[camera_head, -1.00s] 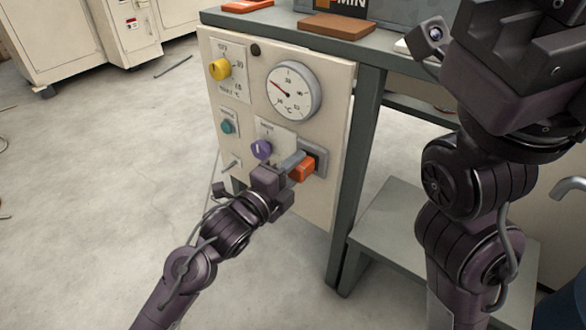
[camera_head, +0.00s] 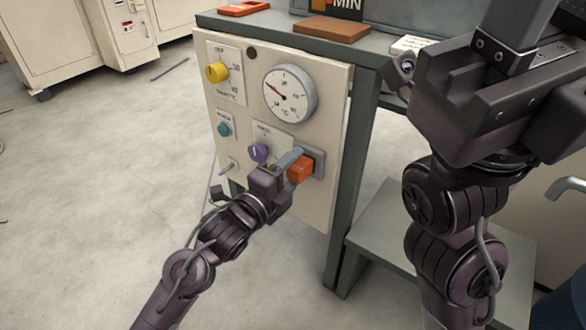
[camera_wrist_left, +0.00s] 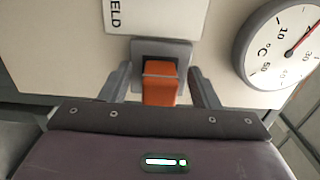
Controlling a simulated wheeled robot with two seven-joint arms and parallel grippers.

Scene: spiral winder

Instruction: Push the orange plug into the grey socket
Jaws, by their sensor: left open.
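The orange plug (camera_head: 300,170) is at the grey socket (camera_head: 319,157) on the cream panel, low on its right side. In the left wrist view the plug (camera_wrist_left: 160,85) stands out in front of the dark opening of the socket (camera_wrist_left: 178,47); how deep it sits I cannot tell. My left gripper (camera_head: 295,165) is open, with one grey finger on each side of the plug. Gaps show between plug and fingers in the wrist view (camera_wrist_left: 160,78). The right arm is raised at the right; its hand (camera_head: 480,105) shows, but the state of its jaws is unclear.
The panel (camera_head: 235,140) carries a yellow knob (camera_head: 216,71), a teal button (camera_head: 223,129), a purple knob (camera_head: 258,152), a small lever (camera_head: 228,166) and a round dial (camera_head: 289,93). A grey step (camera_head: 390,235) stands at the right.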

